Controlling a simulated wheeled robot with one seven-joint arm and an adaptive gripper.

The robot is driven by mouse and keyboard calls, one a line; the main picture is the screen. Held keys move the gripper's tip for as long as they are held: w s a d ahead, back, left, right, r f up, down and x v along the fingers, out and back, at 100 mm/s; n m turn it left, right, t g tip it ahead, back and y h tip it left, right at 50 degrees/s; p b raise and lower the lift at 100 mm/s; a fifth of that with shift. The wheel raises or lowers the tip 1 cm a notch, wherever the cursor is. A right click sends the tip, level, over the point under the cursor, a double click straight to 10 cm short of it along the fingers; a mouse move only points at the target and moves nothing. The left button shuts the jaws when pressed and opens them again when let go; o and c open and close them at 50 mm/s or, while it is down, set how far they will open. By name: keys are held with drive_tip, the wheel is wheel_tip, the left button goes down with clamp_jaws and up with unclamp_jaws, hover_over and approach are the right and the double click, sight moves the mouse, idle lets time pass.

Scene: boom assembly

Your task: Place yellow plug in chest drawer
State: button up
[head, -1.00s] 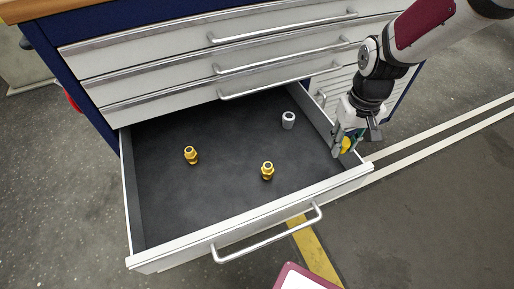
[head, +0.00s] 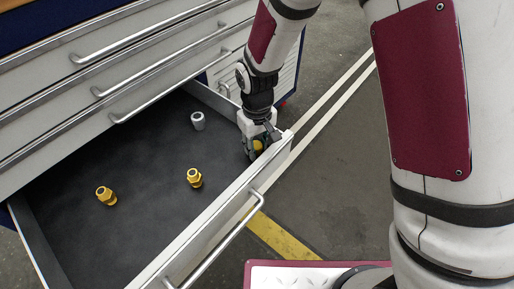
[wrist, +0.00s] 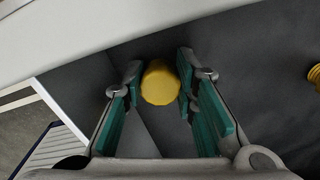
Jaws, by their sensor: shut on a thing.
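My gripper (head: 256,150) is shut on the yellow plug (head: 258,145), over the front right corner of the open drawer (head: 130,150). In the wrist view, the plug (wrist: 160,83) is a plain yellow cylinder between the two teal-padded fingers (wrist: 160,90). The drawer's dark floor lies below it, and the pale drawer edge (wrist: 130,25) runs across the top. I cannot tell exactly how high the plug is above the floor. The fingers partly hide the plug in the head view.
Two brass-yellow fittings (head: 106,195) (head: 194,178) and a grey-white fitting (head: 198,121) stand in the drawer. Shut drawers with bar handles (head: 165,85) are above. The front wall (head: 215,215) has a long handle. Much of the drawer floor is clear.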

sight(257, 146)
drive_tip(key=shift+f, duration=0.1)
drive_tip(key=o, duration=0.8)
drive_tip(key=shift+o, duration=0.2)
wheel_tip(257, 146, up, 12)
drive_tip(key=p, duration=0.4)
drive_tip(key=shift+r, duration=0.2)
